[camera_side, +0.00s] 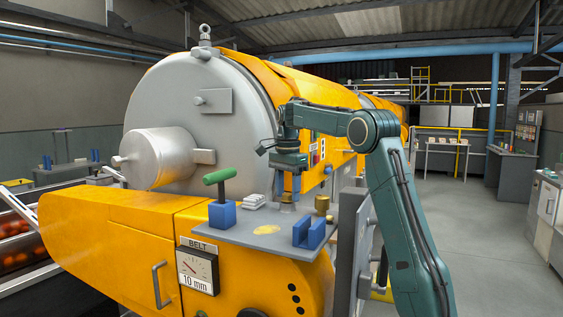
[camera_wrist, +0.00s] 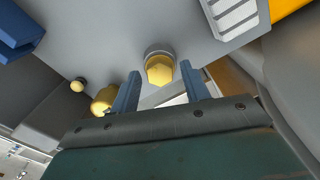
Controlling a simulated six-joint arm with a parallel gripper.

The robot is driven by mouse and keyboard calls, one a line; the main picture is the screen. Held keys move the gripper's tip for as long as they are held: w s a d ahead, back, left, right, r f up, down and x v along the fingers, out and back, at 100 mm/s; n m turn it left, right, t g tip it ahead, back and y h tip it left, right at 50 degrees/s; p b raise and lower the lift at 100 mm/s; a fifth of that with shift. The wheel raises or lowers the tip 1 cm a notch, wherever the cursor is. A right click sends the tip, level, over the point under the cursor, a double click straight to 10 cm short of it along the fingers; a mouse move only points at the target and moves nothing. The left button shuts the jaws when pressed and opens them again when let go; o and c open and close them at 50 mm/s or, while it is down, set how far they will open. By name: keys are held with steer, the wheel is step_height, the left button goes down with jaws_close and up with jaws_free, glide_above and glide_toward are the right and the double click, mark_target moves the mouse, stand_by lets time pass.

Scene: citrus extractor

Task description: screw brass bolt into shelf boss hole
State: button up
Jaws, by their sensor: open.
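The brass bolt (camera_wrist: 160,70) shows its yellow hex head in the wrist view, at the grey round boss (camera_wrist: 157,52) on the shelf. How deep the bolt sits in the boss is hidden. My gripper (camera_wrist: 160,78) is open, with one blue-grey finger on each side of the bolt head and visible gaps between. In the side view my gripper (camera_side: 287,188) points down just above the boss (camera_side: 287,207) on the grey shelf (camera_side: 240,232). The bolt is too small and covered to make out there.
A brass cylinder (camera_side: 322,204) stands right of the boss. A blue slotted block (camera_side: 309,232) is near the shelf's front right. A green-handled tool (camera_side: 220,178) stands in a blue block (camera_side: 222,214) at left. A white stack (camera_side: 254,201) lies between that block and the boss.

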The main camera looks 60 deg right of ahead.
steer(key=shift+n, duration=0.4)
steer(key=shift+n, duration=0.5)
steer(key=shift+n, duration=0.9)
steer(key=shift+n, duration=0.8)
steer(key=shift+n, duration=0.9)
